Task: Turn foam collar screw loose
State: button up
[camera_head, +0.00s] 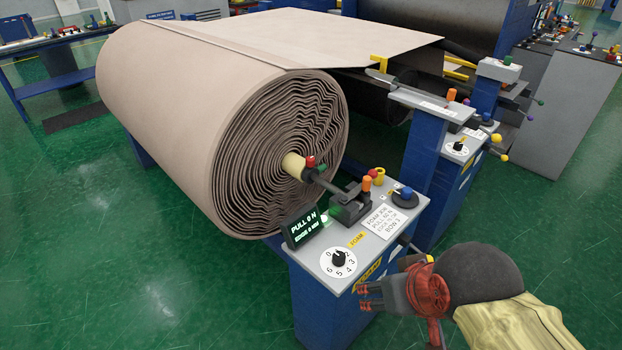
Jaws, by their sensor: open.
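The foam roll (180,120) is a large beige roll with its layered end facing me. A shaft (335,187) comes out of its pale core (293,165) and rests on a dark bearing block (350,208). A small red knob (310,161) stands up on the dark collar where the shaft meets the core; it looks like the collar screw. A small green part sits just beside it. My gripper (364,297) is at the lower right, in front of the blue stand, pointing left. It is open, empty and well apart from the red knob.
The grey stand top (318,270) carries a lit display (304,226), a numbered dial (338,259), a blue knob (404,194) and orange and yellow knobs. A similar stand (458,150) is behind it. The green floor at the lower left is clear.

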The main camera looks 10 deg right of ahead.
aim_at(310, 159)
jog(key=i+j, duration=0.15)
jog(key=j, duration=0.2)
jog(key=i+j, duration=0.15)
jog(key=j, duration=0.25)
jog(key=i+j, duration=0.15)
jog(key=j, duration=0.2)
jog(key=i+j, duration=0.15)
jog(key=j, duration=0.25)
jog(key=z, duration=0.05)
